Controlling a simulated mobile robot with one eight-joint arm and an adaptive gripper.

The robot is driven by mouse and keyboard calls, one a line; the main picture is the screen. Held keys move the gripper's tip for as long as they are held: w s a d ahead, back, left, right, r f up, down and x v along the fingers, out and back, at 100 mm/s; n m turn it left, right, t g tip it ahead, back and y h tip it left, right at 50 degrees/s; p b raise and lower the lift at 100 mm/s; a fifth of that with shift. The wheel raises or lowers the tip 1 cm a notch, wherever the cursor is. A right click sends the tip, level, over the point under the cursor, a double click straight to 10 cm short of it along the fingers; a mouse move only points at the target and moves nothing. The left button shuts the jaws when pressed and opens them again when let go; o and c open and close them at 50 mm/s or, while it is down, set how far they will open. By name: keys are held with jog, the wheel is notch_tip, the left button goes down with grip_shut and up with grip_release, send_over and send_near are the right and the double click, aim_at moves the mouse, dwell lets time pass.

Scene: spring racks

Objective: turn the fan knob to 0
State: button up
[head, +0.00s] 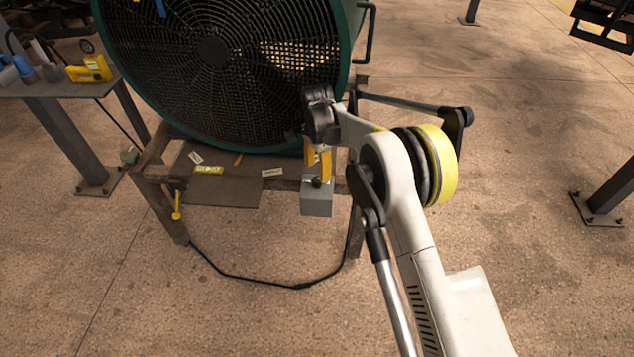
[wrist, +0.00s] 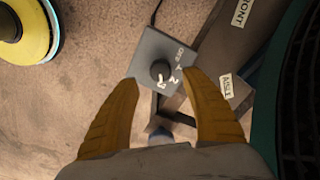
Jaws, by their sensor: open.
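The fan knob (wrist: 161,70) is a small dark round knob on a grey control box (wrist: 146,47) with white markings around it. In the head view the box (head: 316,203) is fixed at the front right of the fan's stand, and the knob (head: 316,182) shows on its top. My gripper (wrist: 162,80) has two orange fingers, open, one on each side of the knob in the wrist view. In the head view my gripper (head: 318,172) is right above the box. I cannot tell whether the fingers touch the knob. The marking that the knob points to is too small to read.
The large green fan (head: 215,50) stands on a metal stand (head: 160,165) just behind my gripper. A table (head: 50,88) with a yellow tool (head: 90,69) is at the left. A black cable (head: 285,285) lies on the floor in front. The floor at the right is mostly clear.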

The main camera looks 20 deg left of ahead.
aim_at(317, 179)
notch_tip(317, 179, down, 5)
jog(key=shift+f+b, duration=0.1)
jog(key=shift+b, duration=0.75)
grip_shut()
